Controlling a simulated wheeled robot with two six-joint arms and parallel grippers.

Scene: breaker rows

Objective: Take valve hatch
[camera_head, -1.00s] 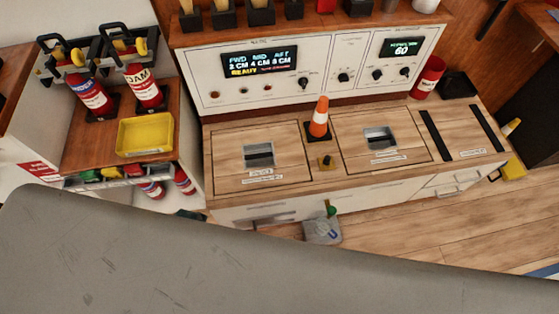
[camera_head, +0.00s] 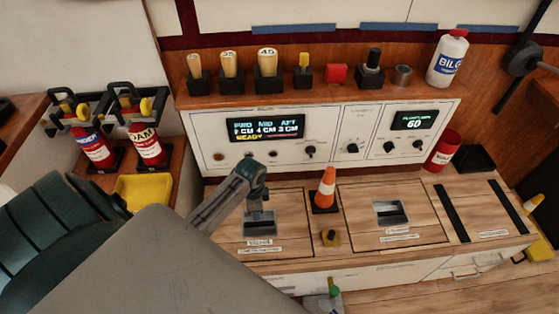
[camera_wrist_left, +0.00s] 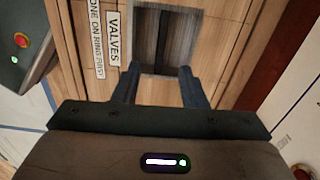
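The valve hatch (camera_head: 285,238) is a wooden panel in the counter top, left of the orange cone. It has a metal recessed pull (camera_head: 260,229) and white labels; the wrist view reads "VALVES" on one (camera_wrist_left: 113,38). My left gripper (camera_head: 258,208) is above the hatch, over the recess. In the left wrist view, the two dark fingers (camera_wrist_left: 159,75) are apart with nothing between them, just short of the recess (camera_wrist_left: 160,42) and its dark centre bar. Contact with the bar does not show. My right gripper is not in view.
A second hatch (camera_head: 390,213) lies further right. The control panel (camera_head: 330,135) rises behind. Fire extinguishers (camera_head: 146,145) and a yellow tray (camera_head: 142,193) are at left.

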